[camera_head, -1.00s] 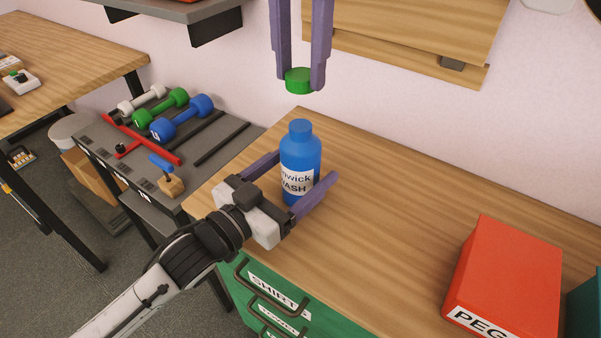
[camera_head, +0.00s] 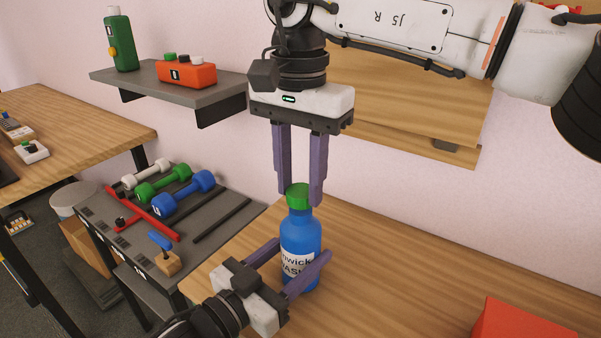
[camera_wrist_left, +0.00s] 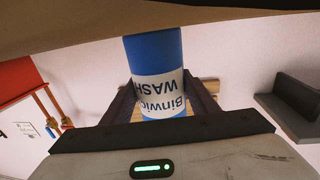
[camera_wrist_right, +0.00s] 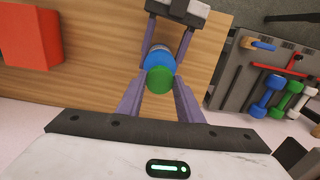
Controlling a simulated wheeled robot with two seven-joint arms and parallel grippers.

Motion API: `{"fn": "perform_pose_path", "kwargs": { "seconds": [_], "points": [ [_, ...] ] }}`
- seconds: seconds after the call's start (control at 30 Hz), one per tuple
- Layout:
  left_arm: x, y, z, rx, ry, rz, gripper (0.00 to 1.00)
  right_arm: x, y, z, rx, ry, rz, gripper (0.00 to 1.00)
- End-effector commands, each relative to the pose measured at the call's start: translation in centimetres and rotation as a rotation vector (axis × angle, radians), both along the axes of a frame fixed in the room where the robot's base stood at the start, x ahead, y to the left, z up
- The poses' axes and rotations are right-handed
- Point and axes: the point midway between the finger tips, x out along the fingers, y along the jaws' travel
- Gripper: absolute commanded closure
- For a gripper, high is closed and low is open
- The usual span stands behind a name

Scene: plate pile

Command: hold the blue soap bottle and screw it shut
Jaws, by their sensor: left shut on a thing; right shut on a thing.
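The blue soap bottle (camera_head: 300,235) stands upright on the wooden worktop, its white label partly hidden by a finger. My left gripper (camera_head: 303,252) is shut on the bottle's body from the left; the left wrist view shows the bottle (camera_wrist_left: 153,60) between its fingers. The green cap (camera_head: 299,195) sits at the top of the bottle, on its neck. My right gripper (camera_head: 300,196) points straight down and is shut on the cap. In the right wrist view the cap (camera_wrist_right: 159,80) lies between the fingertips, over the bottle; whether it is threaded on cannot be told.
A red box (camera_head: 520,318) is at the worktop's right. A grey rack with dumbbells (camera_head: 183,197) stands to the left. A shelf (camera_head: 215,88) holding a green bottle (camera_head: 120,40) and an orange box (camera_head: 186,73) is at upper left.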

Motion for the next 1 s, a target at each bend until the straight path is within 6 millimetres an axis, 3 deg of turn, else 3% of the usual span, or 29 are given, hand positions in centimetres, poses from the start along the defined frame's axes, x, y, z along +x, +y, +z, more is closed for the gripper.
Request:
{"fn": "perform_pose_path", "kwargs": {
  "seconds": [0.47,1.0],
  "points": [
    [0.0,0.0,0.0,0.000,0.000,0.000,0.87,0.0,0.0,0.0,-0.001,-0.001,0.000,0.87],
    [0.0,0.0,0.0,0.000,0.000,0.000,0.87,0.0,0.0,-1.7,0.001,-0.001,-0.002,0.87]
  ]
}}
